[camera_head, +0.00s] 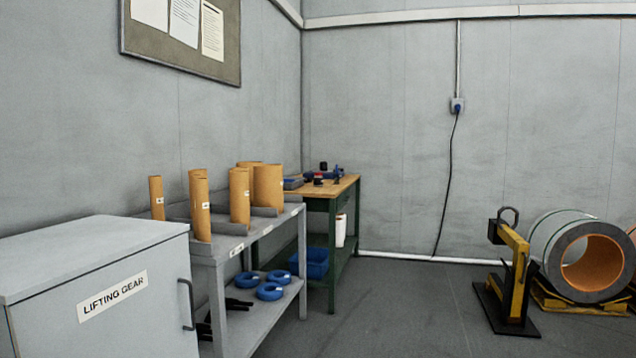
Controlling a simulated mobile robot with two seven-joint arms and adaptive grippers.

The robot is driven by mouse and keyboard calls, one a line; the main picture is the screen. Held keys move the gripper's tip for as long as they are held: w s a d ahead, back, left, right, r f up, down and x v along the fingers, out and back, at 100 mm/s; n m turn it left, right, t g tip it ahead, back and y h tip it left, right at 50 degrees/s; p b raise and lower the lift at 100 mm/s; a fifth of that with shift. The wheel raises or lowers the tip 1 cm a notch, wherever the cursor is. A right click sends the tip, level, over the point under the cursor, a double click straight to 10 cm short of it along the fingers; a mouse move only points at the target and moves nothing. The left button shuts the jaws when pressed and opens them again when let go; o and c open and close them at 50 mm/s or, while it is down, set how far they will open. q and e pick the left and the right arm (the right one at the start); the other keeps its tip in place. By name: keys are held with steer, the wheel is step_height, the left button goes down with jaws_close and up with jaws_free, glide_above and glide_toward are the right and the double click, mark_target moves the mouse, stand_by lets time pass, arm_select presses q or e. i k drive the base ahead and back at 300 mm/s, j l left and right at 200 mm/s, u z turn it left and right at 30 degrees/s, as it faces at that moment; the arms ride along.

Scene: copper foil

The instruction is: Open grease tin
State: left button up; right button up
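I cannot make out a grease tin for certain. Several small dark, red and blue items (319,179) stand on the wooden top of the green workbench (345,184) in the back corner; they are too small to tell apart. A small black item (323,166) stands near the back of that top. Neither of my grippers is in view.
A grey cabinet (155,240) labelled "LIFTING GEAR" stands at front left. Behind it, a grey rack (222,255) holds cardboard tubes (268,187) and blue rings (269,291). A yellow lifting hook (516,245) and a large coil (545,240) stand right. The middle floor is clear.

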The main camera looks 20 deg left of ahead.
mark_target(318, 180)
steer(key=i+j+u, duration=0.1)
steer(key=i, duration=2.35)
steer(key=i+u, duration=0.15)
steer(key=i, duration=1.1)
steer(key=i+l, duration=0.2)
steer(key=i, duration=1)
steer(key=j+u, duration=0.05)
steer(key=j, duration=0.05)
